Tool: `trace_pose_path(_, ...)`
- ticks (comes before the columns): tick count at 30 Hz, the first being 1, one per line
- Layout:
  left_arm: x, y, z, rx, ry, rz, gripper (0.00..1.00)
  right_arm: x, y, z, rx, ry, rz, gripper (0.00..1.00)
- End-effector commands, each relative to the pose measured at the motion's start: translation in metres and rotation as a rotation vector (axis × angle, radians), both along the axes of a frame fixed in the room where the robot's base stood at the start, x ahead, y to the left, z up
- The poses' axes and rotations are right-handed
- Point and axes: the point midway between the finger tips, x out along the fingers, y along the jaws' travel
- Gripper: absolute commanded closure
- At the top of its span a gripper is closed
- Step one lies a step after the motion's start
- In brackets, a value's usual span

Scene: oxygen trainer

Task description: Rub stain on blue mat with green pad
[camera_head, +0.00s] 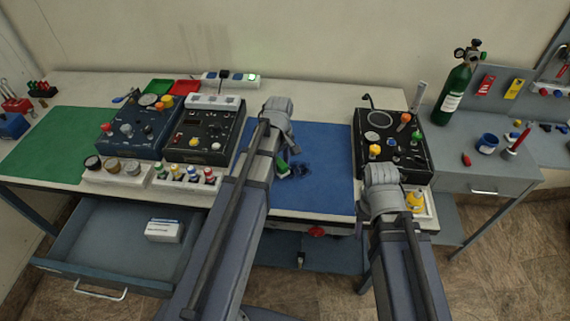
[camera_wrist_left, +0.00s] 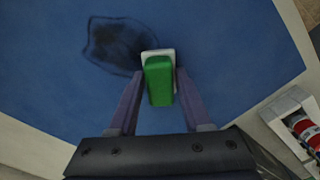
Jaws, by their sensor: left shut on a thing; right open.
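The blue mat (camera_head: 325,185) lies flat in the middle of the table and fills most of the left wrist view (camera_wrist_left: 225,60). A dark stain (camera_head: 301,169) marks it; the left wrist view shows the stain (camera_wrist_left: 115,43) at the upper left. My left gripper (camera_wrist_left: 158,84) is shut on the green pad (camera_wrist_left: 159,82), which has a whitish underside. The pad is at the stain's right lower edge in that view; I cannot tell whether it touches the mat. My right gripper (camera_head: 384,185) is open over the black panel's front edge, its fingers mostly hidden.
A black panel box (camera_head: 415,160) stands right of the mat, and two control boxes stand left, the nearer one (camera_head: 205,133) beside the mat. A tray of small bottles (camera_head: 186,178) sits at the front left. An open drawer (camera_head: 120,240) juts out below. The mat's right part is clear.

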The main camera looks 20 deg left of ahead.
Motion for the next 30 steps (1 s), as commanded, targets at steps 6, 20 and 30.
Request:
trace_pose_path(6,0.006,0.001,-0.002,-0.001,-0.001,-0.001,1.00,0.000,0.000,-0.002,0.000,0.000,0.000,0.50)
trace_pose_path(20,0.014,-0.007,-0.003,-0.002,-0.003,-0.003,1.00,0.000,0.000,-0.003,0.000,0.000,0.000,0.50)
trace_pose_path(30,0.020,-0.034,-0.001,-0.002,-0.001,-0.002,1.00,0.000,0.000,-0.001,0.000,0.000,0.000,0.50)
